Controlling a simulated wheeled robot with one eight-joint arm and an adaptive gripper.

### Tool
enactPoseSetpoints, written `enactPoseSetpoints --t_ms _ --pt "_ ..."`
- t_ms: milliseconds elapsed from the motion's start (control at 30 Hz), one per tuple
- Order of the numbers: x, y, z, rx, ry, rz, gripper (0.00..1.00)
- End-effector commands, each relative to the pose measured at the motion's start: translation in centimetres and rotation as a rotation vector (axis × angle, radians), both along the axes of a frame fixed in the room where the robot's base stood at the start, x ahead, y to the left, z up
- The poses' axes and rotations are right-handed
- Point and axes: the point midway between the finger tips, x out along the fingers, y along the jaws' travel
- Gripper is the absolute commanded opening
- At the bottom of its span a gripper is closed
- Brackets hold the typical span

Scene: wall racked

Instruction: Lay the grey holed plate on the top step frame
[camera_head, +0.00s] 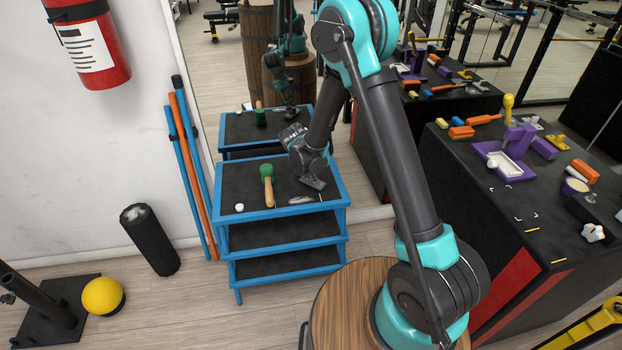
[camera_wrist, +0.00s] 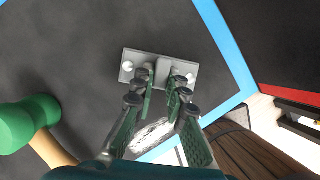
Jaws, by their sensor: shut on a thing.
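The grey holed plate (camera_wrist: 130,62) is a flat rectangle with a round hole towards each end in the wrist view. My gripper (camera_wrist: 162,82) is shut on its middle, with the fingers covering part of it. In the head view my gripper (camera_head: 311,176) points down over the right part of the top step frame (camera_head: 238,186), a black surface with a blue rim. The plate is over that black surface, inside the blue rim. I cannot tell whether it touches the surface or hangs just above it.
A green-headed mallet (camera_head: 267,183) lies left of my gripper on the top step. A whitish oval piece (camera_head: 301,200) and a small white ball (camera_head: 239,208) lie near the front edge. A mirror stands behind. A black bench (camera_head: 470,200) with several coloured objects is at right.

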Motion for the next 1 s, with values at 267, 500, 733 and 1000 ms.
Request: enactPoseSetpoints --t_ms 267,500,733,1000 --pt "-0.02 -0.02 -0.71 0.000 0.000 0.000 0.00" --pt "-0.02 -0.01 -0.89 0.000 0.000 0.000 0.26" --pt "-0.01 -0.01 -0.88 0.000 0.000 0.000 0.34" --pt "-0.24 0.12 -0.07 0.000 0.000 0.001 0.34"
